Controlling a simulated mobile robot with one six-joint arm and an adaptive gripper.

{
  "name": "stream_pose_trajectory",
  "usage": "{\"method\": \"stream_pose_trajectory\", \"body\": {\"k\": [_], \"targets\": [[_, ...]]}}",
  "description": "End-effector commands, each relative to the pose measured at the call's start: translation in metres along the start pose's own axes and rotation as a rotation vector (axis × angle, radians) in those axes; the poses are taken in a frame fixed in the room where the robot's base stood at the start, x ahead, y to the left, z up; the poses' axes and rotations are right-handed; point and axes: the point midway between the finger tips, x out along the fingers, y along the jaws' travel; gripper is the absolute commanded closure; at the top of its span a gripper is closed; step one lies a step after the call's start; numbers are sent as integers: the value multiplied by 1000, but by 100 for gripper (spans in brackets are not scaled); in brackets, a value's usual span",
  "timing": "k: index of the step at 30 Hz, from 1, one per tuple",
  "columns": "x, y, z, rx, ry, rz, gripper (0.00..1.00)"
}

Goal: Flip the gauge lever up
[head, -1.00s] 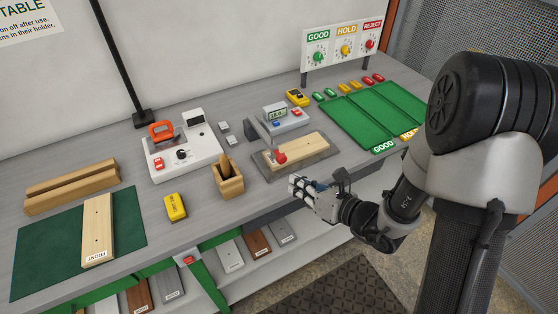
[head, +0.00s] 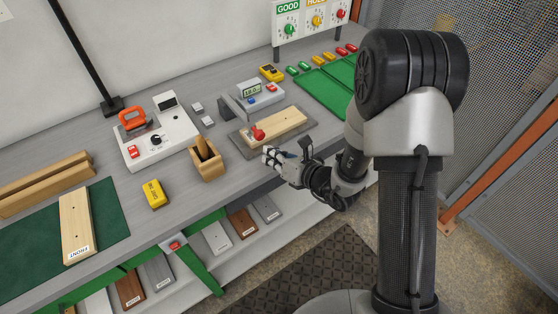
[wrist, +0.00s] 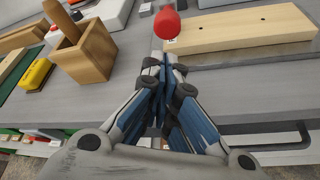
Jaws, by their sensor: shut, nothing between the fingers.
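The gauge (head: 250,96) is a grey and white unit with a small green display and coloured buttons, at the middle of the bench. Its lever ends in a red knob (head: 258,134), low beside a pale wooden board (head: 283,124) on a grey plate. The red knob also shows at the top of the wrist view (wrist: 167,23), just beyond my fingertips. My gripper (head: 268,154) is shut and empty, at the bench's front edge in front of the knob. In the wrist view my fingertips (wrist: 164,64) are together with a gap to the knob.
A wooden cup (head: 208,162) with a handle in it stands left of the gauge. A yellow block (head: 154,194) and a white device with an orange handle (head: 133,121) are further left. Green trays (head: 326,90) lie to the right. Boards sit on a shelf below.

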Motion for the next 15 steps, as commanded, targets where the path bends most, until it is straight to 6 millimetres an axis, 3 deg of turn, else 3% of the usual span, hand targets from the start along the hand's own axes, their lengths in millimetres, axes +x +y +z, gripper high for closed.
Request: {"method": "stream_pose_trajectory", "body": {"k": [6, 15], "targets": [[33, 0, -2, -1, 1, 0, 100], [43, 0, 0, 1, 0, -1, 100]]}}
